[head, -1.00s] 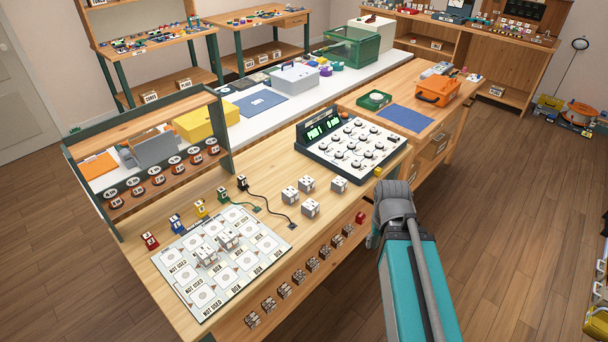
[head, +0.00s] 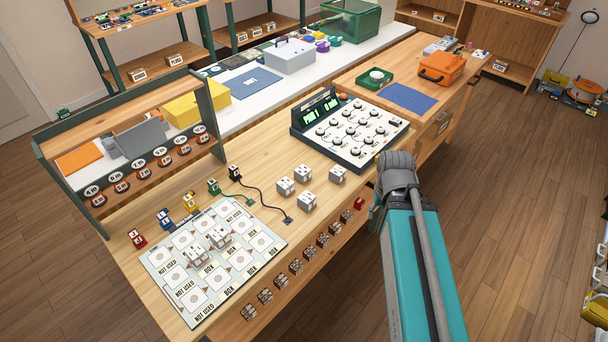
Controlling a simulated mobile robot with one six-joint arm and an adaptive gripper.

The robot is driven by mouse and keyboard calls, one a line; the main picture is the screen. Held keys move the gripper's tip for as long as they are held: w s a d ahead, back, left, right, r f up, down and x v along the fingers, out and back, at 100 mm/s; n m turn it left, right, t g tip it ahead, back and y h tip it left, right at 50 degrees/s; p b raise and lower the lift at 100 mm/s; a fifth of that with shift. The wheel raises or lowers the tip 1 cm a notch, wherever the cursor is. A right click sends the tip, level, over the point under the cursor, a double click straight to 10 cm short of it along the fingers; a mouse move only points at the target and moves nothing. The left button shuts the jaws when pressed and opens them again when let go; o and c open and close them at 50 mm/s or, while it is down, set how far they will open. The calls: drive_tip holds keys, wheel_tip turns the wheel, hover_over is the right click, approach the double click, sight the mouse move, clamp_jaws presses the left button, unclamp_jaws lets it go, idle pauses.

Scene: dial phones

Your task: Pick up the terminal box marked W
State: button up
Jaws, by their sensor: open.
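Small white terminal boxes with dark marks stand on the wooden bench. A loose group holds a back box (head: 302,173), a left box (head: 285,187), a front box (head: 307,201) and a right box (head: 337,175). A left board box (head: 195,256) and a right board box (head: 219,237) stand on the printed board (head: 172,277). Their letters are too small to read, so I cannot tell which is marked W. My arm reaches in from the lower right, its grey wrist end right of the loose boxes. My gripper's fingers are hidden; nothing held is visible.
A dial console (head: 350,132) with a green display stands behind the loose boxes. A black cable (head: 262,190) lies left of them. Colored blocks, including a red block (head: 138,239), line the board's back edge. A shelf rack (head: 128,160) stands at left. Small parts line the bench front.

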drive_tip(key=o, duration=0.4)
drive_tip(key=shift+w, duration=0.35)
drive_tip(key=shift+o, duration=0.7)
drive_tip(key=w+a+n+p, duration=0.1)
drive_tip(key=w+a+n, duration=0.3)
drive_tip(key=w+a, duration=0.6)
drive_tip(key=w+r, duration=0.1)
drive_tip(key=w, duration=0.3)
drive_tip(key=shift+n, duration=0.4)
drive_tip(key=n, duration=0.5)
hover_over(303, 170)
drive_tip(key=shift+w+a+r+p, duration=0.1)
drive_tip(key=shift+a+r+p, duration=0.1)
drive_tip(key=shift+r+p, duration=0.15)
drive_tip(key=shift+f, duration=0.1)
wheel_tip(303, 170, down, 8)
drive_tip(key=b, duration=0.8)
drive_tip(key=shift+f+b, duration=0.25)
drive_tip(key=shift+b, duration=0.1)
drive_tip(key=shift+f, duration=0.1)
drive_tip(key=shift+d+f+b, duration=0.15)
drive_tip(key=shift+f+b, duration=2.35)
drive_tip(key=shift+b, duration=0.1)
